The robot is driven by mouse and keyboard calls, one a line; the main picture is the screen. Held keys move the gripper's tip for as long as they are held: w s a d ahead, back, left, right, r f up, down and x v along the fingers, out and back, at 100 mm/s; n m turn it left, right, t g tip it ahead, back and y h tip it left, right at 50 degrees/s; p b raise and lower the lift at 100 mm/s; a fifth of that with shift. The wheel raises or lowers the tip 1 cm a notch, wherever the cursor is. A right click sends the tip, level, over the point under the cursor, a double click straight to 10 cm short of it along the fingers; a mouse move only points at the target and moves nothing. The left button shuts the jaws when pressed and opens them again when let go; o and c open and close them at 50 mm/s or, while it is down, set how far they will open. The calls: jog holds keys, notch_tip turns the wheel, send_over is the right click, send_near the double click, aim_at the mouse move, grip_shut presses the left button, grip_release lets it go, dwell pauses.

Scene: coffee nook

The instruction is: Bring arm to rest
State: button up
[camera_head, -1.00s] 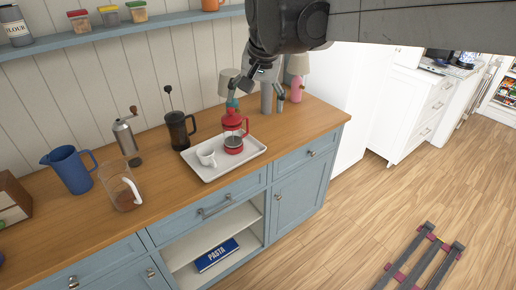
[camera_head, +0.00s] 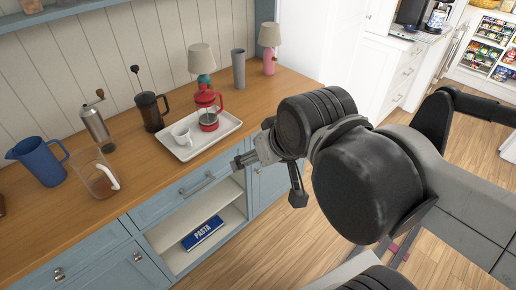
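My gripper (camera_head: 267,181) is in front of the counter's cabinets, right of the middle of the view. Its two fingers stand well apart with nothing between them, so it is open and empty. One finger points left toward the drawer front and the other points down. My arm is folded across the right side of the view. A white tray (camera_head: 229,124) on the wooden counter holds a red French press (camera_head: 208,120) and a white cup (camera_head: 181,136). My gripper is apart from both.
A black French press (camera_head: 152,113), a grinder (camera_head: 95,127), a glass jug (camera_head: 98,178) and a blue pitcher (camera_head: 39,162) stand left on the counter (camera_head: 140,200). A PASTA box (camera_head: 203,233) lies on the open shelf.

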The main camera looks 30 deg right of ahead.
notch_tip(320, 180, down, 5)
jog(key=b, duration=0.5)
jog(key=shift+r, duration=0.1)
